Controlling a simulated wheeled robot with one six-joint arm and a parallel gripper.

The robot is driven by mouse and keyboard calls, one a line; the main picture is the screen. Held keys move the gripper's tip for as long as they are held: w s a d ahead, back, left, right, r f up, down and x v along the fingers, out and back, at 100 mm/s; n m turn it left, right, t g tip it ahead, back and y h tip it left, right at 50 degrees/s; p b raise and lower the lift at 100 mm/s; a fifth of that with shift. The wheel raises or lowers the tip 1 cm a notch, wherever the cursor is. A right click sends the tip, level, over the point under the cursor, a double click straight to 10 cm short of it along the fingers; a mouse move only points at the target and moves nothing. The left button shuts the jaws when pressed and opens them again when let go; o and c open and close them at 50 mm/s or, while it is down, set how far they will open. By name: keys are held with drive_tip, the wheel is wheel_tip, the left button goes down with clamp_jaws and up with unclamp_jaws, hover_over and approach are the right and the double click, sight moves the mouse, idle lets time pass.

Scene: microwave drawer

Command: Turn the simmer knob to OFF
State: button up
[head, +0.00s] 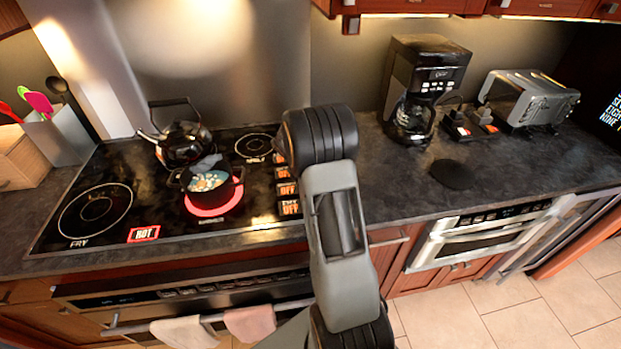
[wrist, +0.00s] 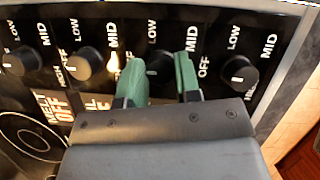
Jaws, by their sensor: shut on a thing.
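In the wrist view, my gripper (wrist: 160,60) has its two green fingers on either side of a black round knob (wrist: 158,66) and is shut on it. LOW, MID and OFF are printed around this knob. Its pointer is not clear, and I cannot read a name that marks it as the simmer knob. In the head view my arm hides the gripper and the knobs. A burner (head: 214,208) glows red under a dark pot (head: 207,183) of pale pieces.
Other knobs stand close by: one (wrist: 87,63) to the left, one (wrist: 14,62) further left, one (wrist: 240,75) to the right. A kettle (head: 183,143) stands behind the pot. A red HOT sign (head: 143,234) is lit. The coffee maker (head: 425,85) and toaster (head: 530,98) stand right.

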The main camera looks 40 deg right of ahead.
drive_tip(key=shift+w+r+n, duration=0.1)
drive_tip(key=shift+r+n, duration=0.05)
drive_tip(key=shift+n, duration=0.25)
drive_tip(key=o, duration=0.9)
drive_tip(key=b+v, duration=0.1)
drive_tip(key=v, duration=1.2)
drive_tip(key=shift+a+r, duration=0.25)
